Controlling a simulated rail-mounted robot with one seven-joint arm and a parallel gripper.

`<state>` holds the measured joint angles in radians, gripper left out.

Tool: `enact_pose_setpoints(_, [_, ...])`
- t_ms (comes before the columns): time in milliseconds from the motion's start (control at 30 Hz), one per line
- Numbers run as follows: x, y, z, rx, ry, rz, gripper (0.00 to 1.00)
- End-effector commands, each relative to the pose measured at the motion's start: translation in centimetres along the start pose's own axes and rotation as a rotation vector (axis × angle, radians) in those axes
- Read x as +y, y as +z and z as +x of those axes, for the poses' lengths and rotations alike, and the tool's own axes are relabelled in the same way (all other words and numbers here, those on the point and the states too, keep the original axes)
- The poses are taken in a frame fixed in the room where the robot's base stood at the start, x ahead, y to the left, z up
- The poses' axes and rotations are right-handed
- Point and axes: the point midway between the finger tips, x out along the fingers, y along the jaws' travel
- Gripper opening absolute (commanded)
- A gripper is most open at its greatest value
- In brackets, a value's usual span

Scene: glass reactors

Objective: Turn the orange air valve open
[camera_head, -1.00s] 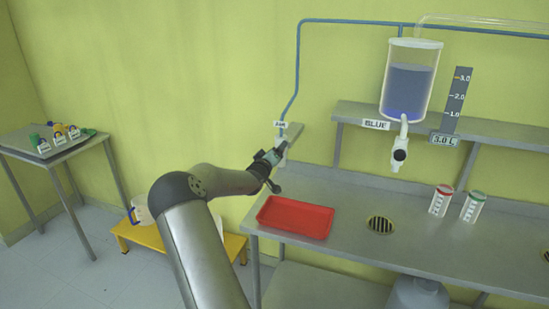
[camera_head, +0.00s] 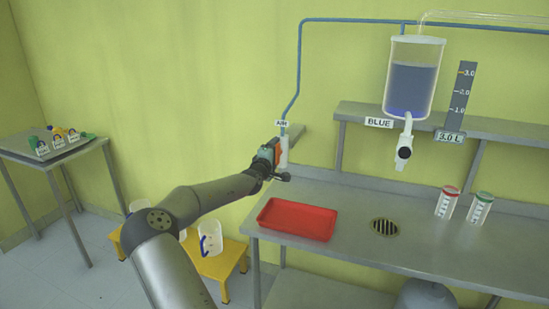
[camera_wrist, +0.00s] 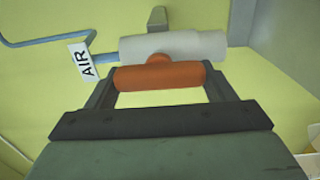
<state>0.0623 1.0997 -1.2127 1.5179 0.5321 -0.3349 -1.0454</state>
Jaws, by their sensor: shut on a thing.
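The orange air valve handle (camera_wrist: 158,77) lies crosswise between the two fingers of my gripper (camera_wrist: 158,88) in the wrist view. It runs parallel to and just in front of the white valve body (camera_wrist: 175,46). In the head view, the orange handle (camera_head: 278,152) shows at the tip of my gripper (camera_head: 273,154), next to the white valve body (camera_head: 284,152) below the AIR label (camera_head: 282,123). My gripper is shut on the handle, one finger at each end of it.
A blue pipe (camera_head: 298,70) runs up the wall from the valve. A red tray (camera_head: 297,219) lies on the steel bench (camera_head: 345,240) below my gripper. A blue-filled tank (camera_head: 413,80) hangs to the right above a shelf. Yellow stool (camera_head: 222,262) with white jugs stands lower left.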

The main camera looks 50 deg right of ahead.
Motion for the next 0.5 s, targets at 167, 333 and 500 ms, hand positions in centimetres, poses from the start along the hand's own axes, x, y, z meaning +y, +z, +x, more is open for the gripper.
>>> enact_pose_setpoints(167, [-0.08,-0.02,-0.01,0.0,0.0,-0.032,0.54])
enact_pose_setpoints(333, [-0.04,-0.03,-0.01,0.001,0.0,-0.042,0.54])
enact_pose_setpoints(500, [-0.03,-0.01,-0.01,0.001,0.0,-0.043,0.54])
